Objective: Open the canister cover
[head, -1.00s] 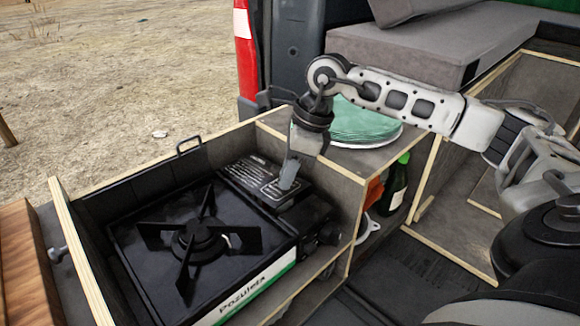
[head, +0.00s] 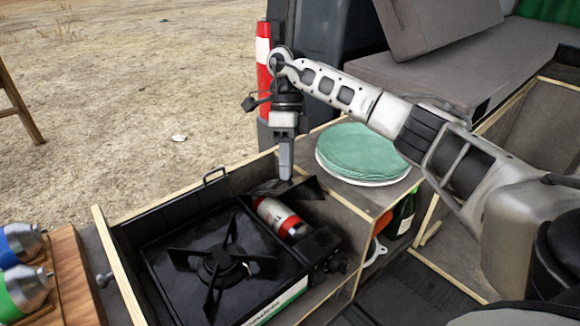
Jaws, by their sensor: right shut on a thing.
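The black camping stove (head: 185,262) sits in a wooden-edged compartment. Its canister cover (head: 309,189) is raised and tilted up at the stove's far right side. Under it, a red and white canister (head: 281,216) lies exposed in the stove's side bay. My right gripper (head: 285,177) points down from above, with its fingertips at the raised cover, and is shut on it. The exact grip is partly hidden by the fingers. My left gripper is out of view.
Green plates (head: 358,152) sit on the shelf right of the gripper, with a dark bottle (head: 402,214) below. Blue (head: 20,244) and green (head: 27,290) canisters lie on a wooden board at the left. Wooden dividers edge the stove compartment.

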